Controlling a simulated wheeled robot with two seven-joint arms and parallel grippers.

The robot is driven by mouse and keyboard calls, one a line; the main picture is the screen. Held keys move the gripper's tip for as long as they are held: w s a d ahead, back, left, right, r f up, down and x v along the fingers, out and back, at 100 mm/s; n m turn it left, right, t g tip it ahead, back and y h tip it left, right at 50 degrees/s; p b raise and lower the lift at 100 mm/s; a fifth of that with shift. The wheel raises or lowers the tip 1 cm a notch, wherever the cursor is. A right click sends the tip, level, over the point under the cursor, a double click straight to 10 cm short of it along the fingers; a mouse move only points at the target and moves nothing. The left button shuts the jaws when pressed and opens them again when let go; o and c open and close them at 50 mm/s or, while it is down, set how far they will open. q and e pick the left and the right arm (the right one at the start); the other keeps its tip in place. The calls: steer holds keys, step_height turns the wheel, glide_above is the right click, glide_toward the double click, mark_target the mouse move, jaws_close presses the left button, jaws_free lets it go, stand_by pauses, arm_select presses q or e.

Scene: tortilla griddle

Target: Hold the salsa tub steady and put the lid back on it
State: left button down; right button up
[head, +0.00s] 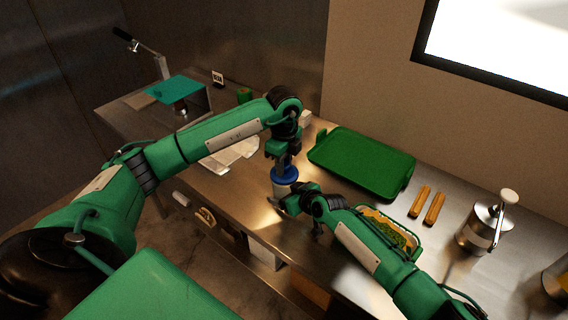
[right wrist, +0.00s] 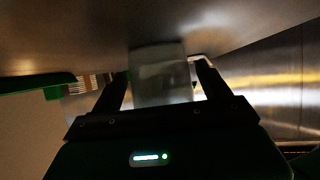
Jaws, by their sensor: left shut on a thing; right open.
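The salsa tub (head: 280,189) is a small pale tub standing on the steel counter near its front edge. The blue lid (head: 285,175) is at the tub's top; I cannot tell whether it touches the rim or is seated. My left gripper (head: 284,165) points down from above and is shut on the lid. My right gripper (head: 287,205) is low beside the tub and open. In the right wrist view the pale tub (right wrist: 160,75) stands between the open fingers of the right gripper (right wrist: 161,88), with dark gaps hard to judge. The tub's lower part is partly hidden in the head view.
A green tray (head: 362,160) lies behind the tub to the right. A green-rimmed container of food (head: 400,235) sits partly behind my right arm. Papers (head: 230,155) lie to the left.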

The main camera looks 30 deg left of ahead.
steer(key=shift+f, duration=0.3)
steer(key=shift+r, duration=0.2)
stand_by(0.4)
steer(key=c, duration=0.8)
stand_by(0.5)
